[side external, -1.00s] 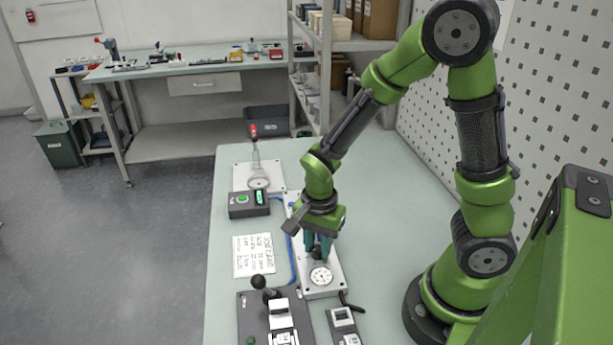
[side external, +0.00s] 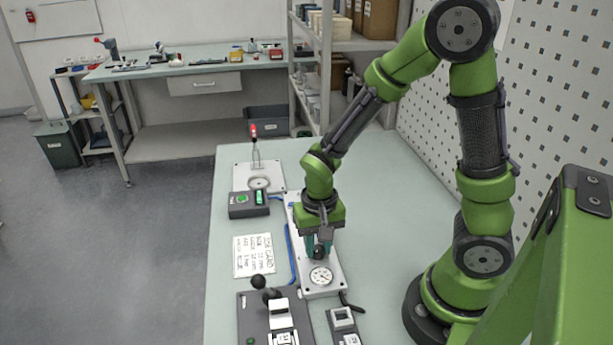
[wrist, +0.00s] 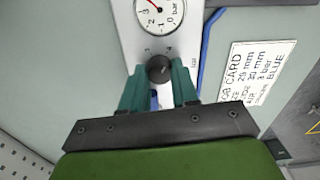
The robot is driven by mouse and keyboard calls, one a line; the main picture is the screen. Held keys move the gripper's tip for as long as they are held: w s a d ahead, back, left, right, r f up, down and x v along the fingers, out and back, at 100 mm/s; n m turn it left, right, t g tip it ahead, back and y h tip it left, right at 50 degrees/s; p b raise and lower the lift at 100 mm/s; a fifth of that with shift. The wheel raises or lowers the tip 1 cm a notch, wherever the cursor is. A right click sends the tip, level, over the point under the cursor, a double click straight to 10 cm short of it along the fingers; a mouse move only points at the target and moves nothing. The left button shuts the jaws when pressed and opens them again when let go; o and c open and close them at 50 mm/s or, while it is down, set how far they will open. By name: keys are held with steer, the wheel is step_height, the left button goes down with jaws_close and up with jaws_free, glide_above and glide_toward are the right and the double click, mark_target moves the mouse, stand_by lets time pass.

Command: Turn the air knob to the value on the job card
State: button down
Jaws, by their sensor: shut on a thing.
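The black air knob (wrist: 158,69) sits on a pale plate between my teal fingertips in the wrist view. My gripper (side external: 319,246) points down and is shut on it. The round gauge (wrist: 158,12) beside the knob has a red needle toward the upper left, and its top is cut off. The gauge also shows in the side view (side external: 320,277), too small to read. The white job card (wrist: 255,72) lies beside the plate; a line on it seems to read 3 bar. The card also shows in the side view (side external: 253,256).
A dark box with a green display (side external: 249,204) stands behind the card. A toggle clamp with a red handle (side external: 254,150) is farther back. A black ball-handled fixture (side external: 262,290) stands at the front. A blue hose (side external: 291,255) runs along the plate.

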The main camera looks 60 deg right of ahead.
mark_target(318, 248)
stand_by(0.3)
steer(key=c, duration=0.8)
jaws_free()
steer(key=shift+c, duration=0.2)
step_height(318, 248, up, 17)
